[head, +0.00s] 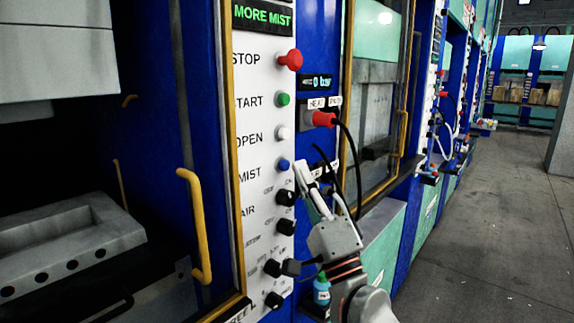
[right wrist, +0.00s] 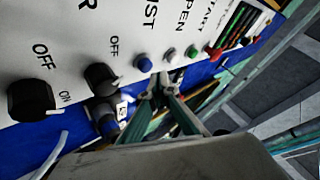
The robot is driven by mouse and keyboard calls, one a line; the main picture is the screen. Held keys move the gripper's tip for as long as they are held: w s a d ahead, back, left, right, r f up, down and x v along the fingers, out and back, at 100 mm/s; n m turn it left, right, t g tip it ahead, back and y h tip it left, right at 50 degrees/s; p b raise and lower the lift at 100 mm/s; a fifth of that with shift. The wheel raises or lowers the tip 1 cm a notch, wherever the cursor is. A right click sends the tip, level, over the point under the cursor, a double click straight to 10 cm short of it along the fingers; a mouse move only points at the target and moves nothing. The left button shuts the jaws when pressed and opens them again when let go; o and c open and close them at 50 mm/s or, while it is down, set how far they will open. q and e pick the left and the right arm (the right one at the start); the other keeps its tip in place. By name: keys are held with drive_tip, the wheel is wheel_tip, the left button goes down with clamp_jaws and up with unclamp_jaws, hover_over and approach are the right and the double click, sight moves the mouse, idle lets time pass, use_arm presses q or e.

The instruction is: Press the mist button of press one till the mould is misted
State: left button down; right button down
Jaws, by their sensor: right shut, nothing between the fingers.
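The blue mist button (head: 284,164) sits on the white control panel beside the label MIST. It also shows in the right wrist view (right wrist: 144,64). My right gripper (head: 302,172) is shut and empty, its fingertips just right of the blue button. In the right wrist view its fingertips (right wrist: 161,80) are close beside the button; I cannot tell whether they touch it. The display (head: 262,17) above the panel reads MORE MIST in green. The grey mould (head: 65,240) lies in the open press at left. My left gripper is not in view.
The red stop (head: 290,60), green start (head: 283,99) and white open (head: 283,132) buttons are above the mist button; several black knobs are below. A yellow handle (head: 195,225) stands left of the panel.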

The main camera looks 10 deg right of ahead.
drive_tip(key=s+d, duration=0.1)
drive_tip(key=s, duration=0.1)
drive_tip(key=s+d+p, duration=0.1)
drive_tip(key=s+d, duration=0.1)
idle(0.6)
idle(0.5)
